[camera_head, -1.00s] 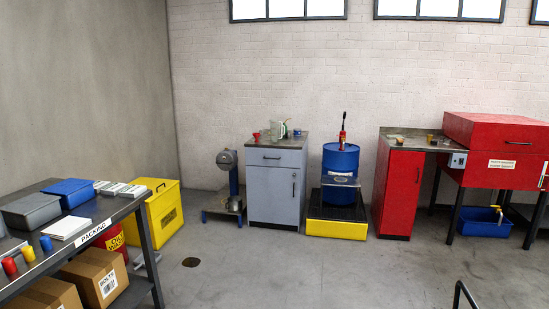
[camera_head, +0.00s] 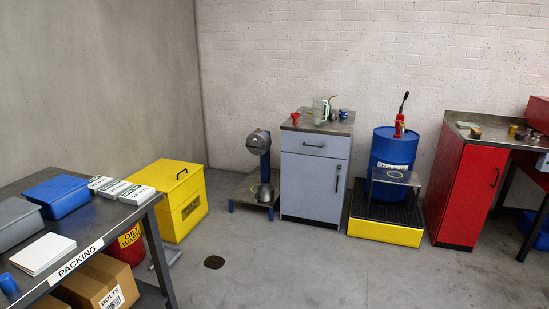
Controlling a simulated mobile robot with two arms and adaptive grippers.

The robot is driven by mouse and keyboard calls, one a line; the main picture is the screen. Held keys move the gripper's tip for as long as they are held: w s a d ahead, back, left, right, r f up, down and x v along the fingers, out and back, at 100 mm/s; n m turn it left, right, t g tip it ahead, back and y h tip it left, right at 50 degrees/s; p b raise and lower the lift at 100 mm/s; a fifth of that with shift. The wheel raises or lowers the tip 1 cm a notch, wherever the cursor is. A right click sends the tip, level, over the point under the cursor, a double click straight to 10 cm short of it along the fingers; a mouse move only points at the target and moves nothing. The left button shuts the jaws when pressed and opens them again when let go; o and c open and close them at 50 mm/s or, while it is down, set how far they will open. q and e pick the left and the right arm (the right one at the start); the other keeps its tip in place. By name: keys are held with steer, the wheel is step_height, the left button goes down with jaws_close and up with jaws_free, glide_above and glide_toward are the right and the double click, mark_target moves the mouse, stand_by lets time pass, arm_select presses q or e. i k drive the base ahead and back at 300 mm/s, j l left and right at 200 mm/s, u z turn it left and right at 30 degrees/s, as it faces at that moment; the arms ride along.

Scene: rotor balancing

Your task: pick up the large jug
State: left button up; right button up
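A clear, greenish jug (camera_head: 319,111) stands upright on top of the grey cabinet (camera_head: 312,174) by the back wall. It is small in the picture, and I cannot tell whether it is the large jug or what it holds. A red funnel-like item (camera_head: 295,118) stands to its left, and a small blue item (camera_head: 343,115) stands to its right. Neither of my grippers shows in the head view.
A packing table (camera_head: 95,225) with boxes fills the near left, and a yellow bin (camera_head: 174,200) stands behind it. A blue drum (camera_head: 391,152) on a yellow spill pallet (camera_head: 384,232) and a red cabinet (camera_head: 467,192) stand right. The middle floor (camera_head: 290,265) is clear.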

mark_target(317, 104)
steer(key=i, duration=1.95)
steer(key=i+z, duration=0.1)
steer(key=i, duration=0.55)
steer(key=i+j+z, duration=0.1)
steer(key=i, duration=0.55)
steer(key=i+j+z, duration=0.1)
steer(key=i, duration=0.5)
steer(key=j, duration=0.1)
